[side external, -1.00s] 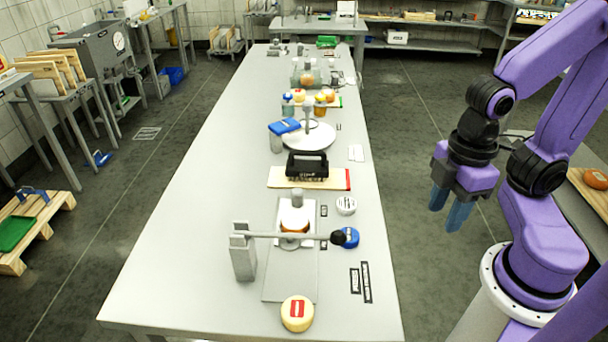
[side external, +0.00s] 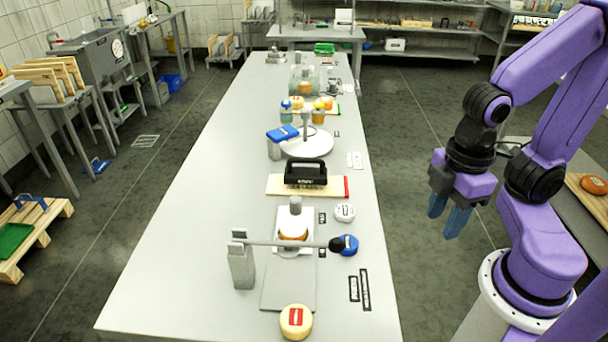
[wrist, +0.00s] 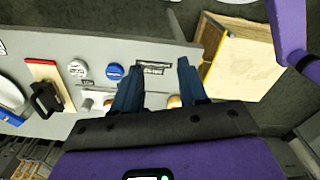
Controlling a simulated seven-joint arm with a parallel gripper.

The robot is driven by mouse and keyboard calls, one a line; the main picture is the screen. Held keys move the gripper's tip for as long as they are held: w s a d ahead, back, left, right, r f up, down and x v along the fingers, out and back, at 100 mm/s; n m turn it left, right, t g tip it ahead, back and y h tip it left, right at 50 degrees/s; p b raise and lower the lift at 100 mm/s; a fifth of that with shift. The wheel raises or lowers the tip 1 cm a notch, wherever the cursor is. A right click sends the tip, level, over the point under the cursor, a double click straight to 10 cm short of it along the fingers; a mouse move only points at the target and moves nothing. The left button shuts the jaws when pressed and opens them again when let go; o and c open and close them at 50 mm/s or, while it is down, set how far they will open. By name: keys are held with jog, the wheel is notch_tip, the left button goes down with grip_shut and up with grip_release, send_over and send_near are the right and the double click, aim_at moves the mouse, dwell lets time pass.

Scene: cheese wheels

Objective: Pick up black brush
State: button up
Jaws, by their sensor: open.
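The black brush (side external: 305,173) has a raised handle and lies on a pale wooden board (side external: 276,185) with a red end, near the middle of the long table. In the wrist view the black brush (wrist: 46,99) shows at the left on the same board. My gripper (side external: 447,222) is open and empty. It hangs over the floor to the right of the table, well apart from the brush. In the wrist view its two blue fingers (wrist: 158,88) are spread, with the table edge beyond them.
A cheese press (side external: 243,265) with a long lever stands in front of the board. A blue round tin (side external: 348,245) and a white round tin (side external: 344,212) sit near the right edge. A cheese wheel (side external: 296,322) lies at the front. A white turntable (side external: 307,145) stands behind the brush.

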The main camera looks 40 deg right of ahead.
jog(key=shift+w, duration=0.1)
jog(key=w+a+r, duration=0.2)
jog(key=w+a, duration=0.1)
jog(key=w, duration=0.5)
jog(key=r+m+t+h, duration=0.1)
jog(key=m+h, duration=0.1)
jog(key=m, duration=0.2)
send_over(308, 159)
jog(key=s+a, duration=0.2)
jog(key=s, duration=0.1)
jog(key=f, duration=0.3)
jog(key=w+d+f, duration=0.1)
jog(key=f, duration=0.3)
jog(key=w+f, duration=0.1)
jog(key=f, duration=0.3)
jog(key=shift+d, duration=0.15)
jog(key=shift+w+d+f, duration=0.15)
jog(key=shift+w+f, duration=0.05)
jog(key=shift+f, duration=0.65)
jog(key=shift+w+d+f, duration=0.15)
jog(key=shift+f, duration=0.7)
jog(key=shift+w+d+f, duration=0.15)
jog(key=shift+w+f, duration=0.05)
jog(key=shift+f, duration=0.65)
grip_shut()
